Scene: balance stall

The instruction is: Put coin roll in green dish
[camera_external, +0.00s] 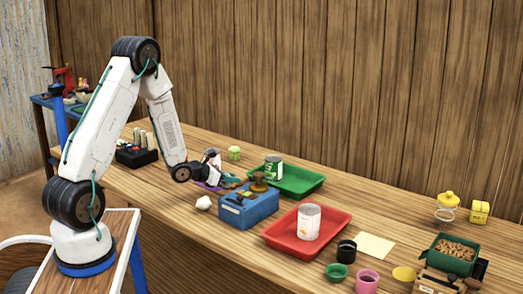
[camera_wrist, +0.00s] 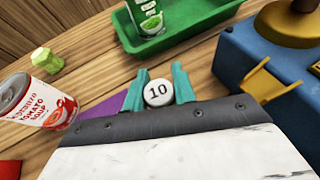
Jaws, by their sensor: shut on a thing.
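My gripper (camera_wrist: 160,84) is shut on a small round white-ended piece marked 10, which looks like the coin roll (camera_wrist: 158,93). It sits between the teal fingertips; its body behind the end face is hidden. In the external view my gripper (camera_external: 217,178) is left of the blue balance base, and the coin roll cannot be made out. The green dish (camera_external: 312,184) is a shallow rectangular tray behind the blue base, with a green-labelled can (camera_external: 273,168) standing in it. In the wrist view the green dish (camera_wrist: 190,38) is beyond the fingertips, apart from the roll.
The blue base (camera_external: 247,212) with brass parts stands close to my gripper's right. A red tray (camera_external: 284,238) holds another can (camera_external: 308,222). A tomato soup can (camera_wrist: 40,103) and a purple piece (camera_wrist: 105,119) are near my gripper. Small cups stand at front right.

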